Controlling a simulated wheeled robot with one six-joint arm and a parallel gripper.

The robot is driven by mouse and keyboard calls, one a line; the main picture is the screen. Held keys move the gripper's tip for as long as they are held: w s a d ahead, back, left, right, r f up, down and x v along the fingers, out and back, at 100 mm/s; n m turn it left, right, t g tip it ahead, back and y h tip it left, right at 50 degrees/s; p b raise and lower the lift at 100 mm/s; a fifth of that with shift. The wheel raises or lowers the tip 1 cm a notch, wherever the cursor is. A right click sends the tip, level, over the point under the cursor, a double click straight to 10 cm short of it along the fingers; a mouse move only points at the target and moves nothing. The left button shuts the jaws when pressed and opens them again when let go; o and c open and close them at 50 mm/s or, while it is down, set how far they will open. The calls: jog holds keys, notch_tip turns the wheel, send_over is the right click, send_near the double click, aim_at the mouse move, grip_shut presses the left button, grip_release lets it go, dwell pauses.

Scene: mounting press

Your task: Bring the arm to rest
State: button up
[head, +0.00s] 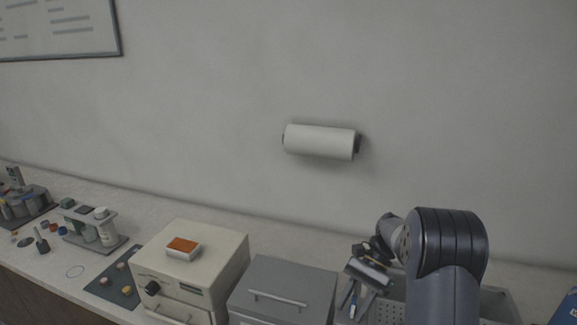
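My arm (446,250) rises at the lower right, with its dark grey joint in front of the wall. Its wrist bends to the left and down. My gripper (362,284) is at the end of it, over or in front of a grey perforated tray (384,311), right of the grey box. The gripper is small and partly dark here, so I cannot tell whether its fingers are open or shut. No held object can be made out.
A cream press box (214,253) with an orange-topped block (183,247) stands left of a grey lidded box (284,283). A bottle rack (89,228) and a dark mat (116,289) lie further left. A paper roll (319,142) hangs on the wall. The bench behind the boxes is clear.

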jog(key=shift+m+t+y, duration=0.4)
jog(key=shift+m+t, duration=0.1)
jog(key=shift+m, duration=0.3)
